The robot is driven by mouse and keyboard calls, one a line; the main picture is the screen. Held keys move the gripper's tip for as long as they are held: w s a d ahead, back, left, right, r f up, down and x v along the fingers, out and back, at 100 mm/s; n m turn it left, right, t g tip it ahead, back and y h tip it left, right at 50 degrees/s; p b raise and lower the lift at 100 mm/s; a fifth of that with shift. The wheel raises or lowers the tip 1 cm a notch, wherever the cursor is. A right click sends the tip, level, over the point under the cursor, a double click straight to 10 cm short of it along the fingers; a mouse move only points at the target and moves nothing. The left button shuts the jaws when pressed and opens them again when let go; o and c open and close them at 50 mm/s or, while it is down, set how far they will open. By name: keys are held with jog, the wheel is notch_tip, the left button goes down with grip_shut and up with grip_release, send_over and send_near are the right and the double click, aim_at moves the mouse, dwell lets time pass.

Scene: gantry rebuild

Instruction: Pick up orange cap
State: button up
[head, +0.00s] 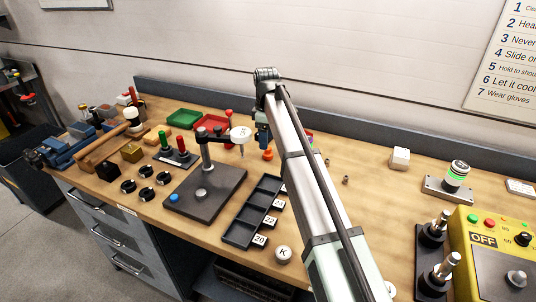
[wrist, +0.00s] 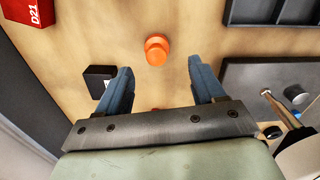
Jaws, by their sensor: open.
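The orange cap (wrist: 157,48) stands on the wooden bench top in the wrist view, a round piece with a wider lower part. It lies just beyond and roughly between the two blue fingertips of my gripper (wrist: 161,66). The fingers are spread apart with nothing between them.
A black compartment tray (head: 237,233) and a dark stand base (head: 228,181) with a post lie nearby. In the wrist view a black block (wrist: 97,77) sits beside one finger and a red block marked D21 (wrist: 28,12) in the corner. Bare wood surrounds the cap.

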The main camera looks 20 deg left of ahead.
aim_at(268, 152)
jog(key=shift+w+f, duration=0.15)
jog(key=shift+f, duration=1.3)
jog(key=shift+w+f, duration=0.1)
jog(key=shift+f, duration=1.3)
jog(key=shift+c, duration=0.5)
jog(key=c, duration=1)
jog(key=shift+r, duration=0.15)
